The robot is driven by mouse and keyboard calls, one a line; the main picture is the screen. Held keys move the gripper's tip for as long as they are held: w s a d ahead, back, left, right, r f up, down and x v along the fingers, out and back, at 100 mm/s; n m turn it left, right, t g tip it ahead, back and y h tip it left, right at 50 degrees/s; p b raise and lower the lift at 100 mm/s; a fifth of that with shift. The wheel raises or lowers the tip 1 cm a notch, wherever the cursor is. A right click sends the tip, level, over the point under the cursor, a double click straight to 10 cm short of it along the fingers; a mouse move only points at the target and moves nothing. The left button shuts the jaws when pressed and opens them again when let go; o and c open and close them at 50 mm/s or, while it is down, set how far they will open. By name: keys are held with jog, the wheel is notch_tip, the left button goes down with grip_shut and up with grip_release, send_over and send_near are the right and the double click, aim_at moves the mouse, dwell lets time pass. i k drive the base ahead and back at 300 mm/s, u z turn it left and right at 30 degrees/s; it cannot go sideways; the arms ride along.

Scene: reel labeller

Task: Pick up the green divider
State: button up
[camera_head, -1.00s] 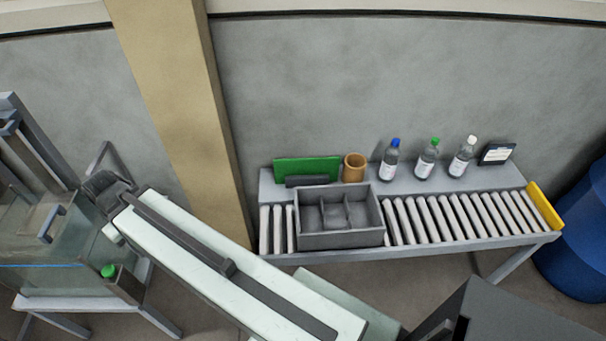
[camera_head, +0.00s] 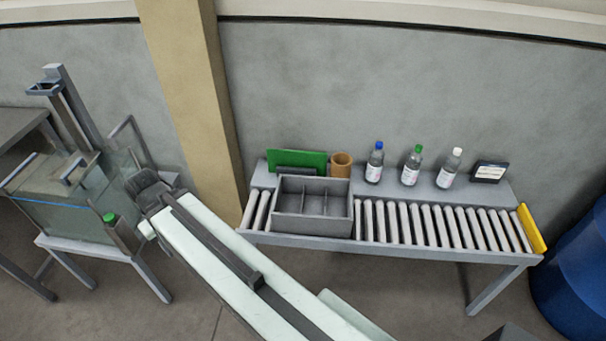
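The green divider (camera_head: 303,156) is a flat upright panel at the back left of the roller table. It stands behind the grey crate, beside the brown cup. A dark grey block (camera_head: 299,170) in front of it hides part of its lower edge. My gripper is not in view.
A grey compartment crate (camera_head: 313,228) sits on the rollers (camera_head: 440,228). A brown cup (camera_head: 341,166), several capped bottles (camera_head: 411,168) and a dark display (camera_head: 489,171) stand along the back shelf. A pale conveyor (camera_head: 215,262) crosses the foreground. A blue barrel (camera_head: 575,265) stands at right.

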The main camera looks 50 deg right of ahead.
aim_at(275, 157)
jog(key=z, duration=0.15)
jog(key=i, duration=0.9)
jog(key=u, duration=0.05)
